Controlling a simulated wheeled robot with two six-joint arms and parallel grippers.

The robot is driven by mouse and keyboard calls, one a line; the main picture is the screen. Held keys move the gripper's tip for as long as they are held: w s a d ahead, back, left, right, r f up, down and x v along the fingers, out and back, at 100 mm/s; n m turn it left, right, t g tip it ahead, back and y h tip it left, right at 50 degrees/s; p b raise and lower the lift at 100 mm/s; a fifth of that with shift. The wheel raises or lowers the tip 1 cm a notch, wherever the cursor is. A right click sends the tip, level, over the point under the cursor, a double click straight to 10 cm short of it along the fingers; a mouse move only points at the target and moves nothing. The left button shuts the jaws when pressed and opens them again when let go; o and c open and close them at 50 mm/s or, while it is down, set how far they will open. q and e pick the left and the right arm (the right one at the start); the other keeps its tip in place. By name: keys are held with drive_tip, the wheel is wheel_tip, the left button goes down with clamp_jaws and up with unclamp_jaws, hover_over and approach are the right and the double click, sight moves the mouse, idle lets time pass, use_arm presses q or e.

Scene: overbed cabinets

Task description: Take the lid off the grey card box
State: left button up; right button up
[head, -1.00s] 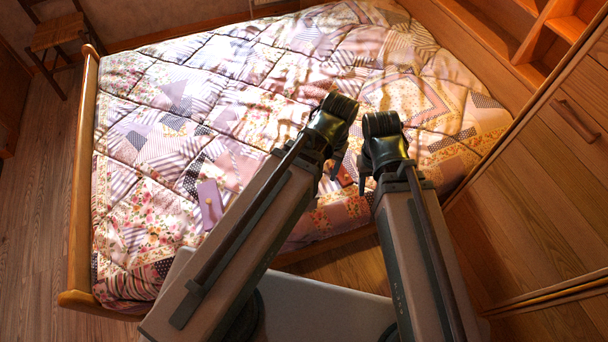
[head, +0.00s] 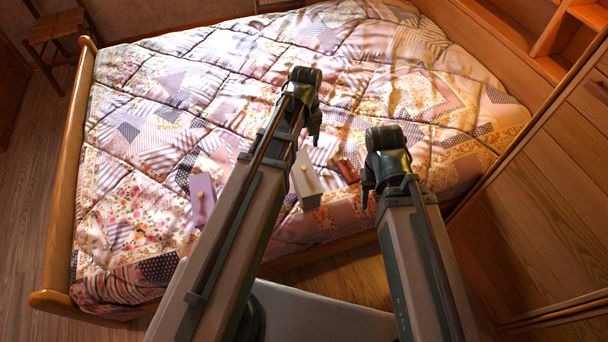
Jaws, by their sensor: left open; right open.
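The grey card box (head: 312,201) lies on the patchwork quilt near the bed's front edge, between my two arms. Its pale top, which looks like the lid (head: 304,177), has a small wooden knob (head: 305,168) and sits on the box. My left arm hides part of its left side. My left gripper (head: 316,138) is open and empty, beyond the box and slightly right of it in the picture. My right gripper (head: 367,196) is open and empty, to the right of the box and apart from it in the picture.
A lilac piece (head: 202,197) with a wooden knob lies on the quilt left of my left arm. A small reddish-brown object (head: 347,171) lies right of the box. The quilt (head: 200,100) is otherwise clear. Wooden cabinets (head: 540,190) stand on the right.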

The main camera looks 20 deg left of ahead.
use_arm(q)
drive_tip(key=b, duration=0.6)
hover_over(304, 168)
drive_tip(key=f, duration=0.6)
drive_tip(key=shift+w+d+f, duration=0.1)
drive_tip(key=shift+d+f, duration=0.1)
drive_tip(key=shift+f, duration=0.2)
drive_tip(key=f+b, duration=0.5)
drive_tip(key=shift+a+f, duration=0.1)
drive_tip(key=shift+a, duration=0.1)
clamp_jaws()
